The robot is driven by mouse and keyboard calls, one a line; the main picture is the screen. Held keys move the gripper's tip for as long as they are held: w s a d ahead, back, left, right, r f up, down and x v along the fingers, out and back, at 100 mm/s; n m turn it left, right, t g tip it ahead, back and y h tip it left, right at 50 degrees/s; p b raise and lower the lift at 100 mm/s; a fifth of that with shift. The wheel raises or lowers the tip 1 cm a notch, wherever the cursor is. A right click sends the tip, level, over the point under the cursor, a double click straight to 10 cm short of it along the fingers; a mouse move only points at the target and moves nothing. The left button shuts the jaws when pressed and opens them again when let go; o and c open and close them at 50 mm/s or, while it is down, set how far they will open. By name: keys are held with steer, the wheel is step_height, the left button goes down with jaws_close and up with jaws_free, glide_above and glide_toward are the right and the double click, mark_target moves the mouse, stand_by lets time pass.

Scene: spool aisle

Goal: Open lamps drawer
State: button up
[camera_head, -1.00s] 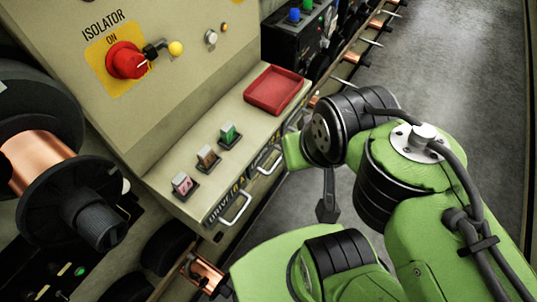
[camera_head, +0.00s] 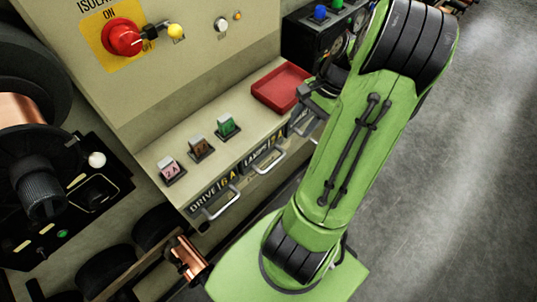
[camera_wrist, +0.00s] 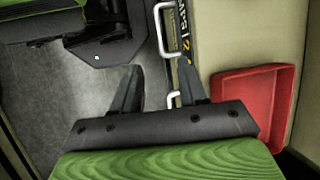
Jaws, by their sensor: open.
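The lamps drawer (camera_head: 262,150) is in the sloped cabinet's front edge, marked with a dark label and fitted with a pale bar handle (camera_head: 268,162). It looks shut. In the wrist view its label (camera_wrist: 183,28) and handle (camera_wrist: 164,30) lie past my fingertips, up and slightly right. My gripper (camera_wrist: 161,70) is open and empty. Another handle (camera_wrist: 172,99) shows between the fingers, lower in that view; whether they touch it I cannot tell. In the head view my gripper is partly hidden by my arm, near the red tray.
The drive drawer (camera_head: 212,192), with its own handle, is left of the lamps drawer. A red tray (camera_head: 281,88) sits on the ledge, beside several small coloured blocks. A copper spool (camera_head: 186,258) juts out below left. Open floor (camera_head: 470,170) is on the right.

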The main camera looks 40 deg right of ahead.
mark_target(275, 162)
steer(key=b+x, duration=0.6)
steer(key=x, duration=0.9)
steer(key=shift+a+f, duration=0.15)
jaws_close()
